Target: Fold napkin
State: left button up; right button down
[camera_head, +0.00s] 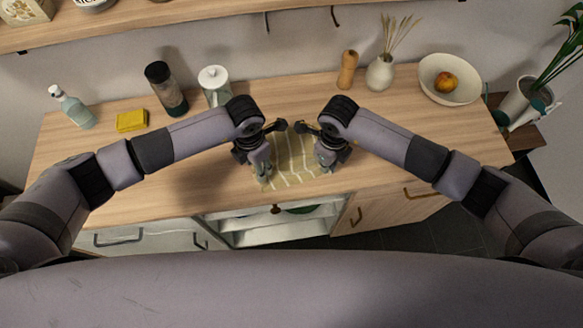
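The napkin (292,157) is greenish-yellow with pale stripes. It lies on the wooden counter (215,165) near the front edge, between my two grippers, and its sides are partly hidden by them. My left gripper (268,150) is over the napkin's left side. My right gripper (317,148) is over its right side. The fingers are small and dark here, and I cannot tell whether either gripper is open or shut, or whether it touches the cloth.
A soap bottle (73,107), yellow sponge (131,121), dark bottle (166,88) and white-lidded jar (214,85) stand at the back left. A wooden mill (347,70), vase (380,73) and bowl with fruit (435,93) stand at the back right. The back middle is clear.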

pick_arm(q)
jog(key=shift+o, duration=0.8)
jog(key=o, duration=0.7)
notch_tip(320, 180, up, 6)
jog(key=p, duration=0.3)
jog(key=shift+f+p, duration=0.25)
jog(key=shift+p, duration=0.05)
pick_arm(e)
notch_tip(320, 180, up, 4)
jog(key=shift+f, duration=0.15)
pick_arm(q)
jog(key=shift+r, duration=0.1)
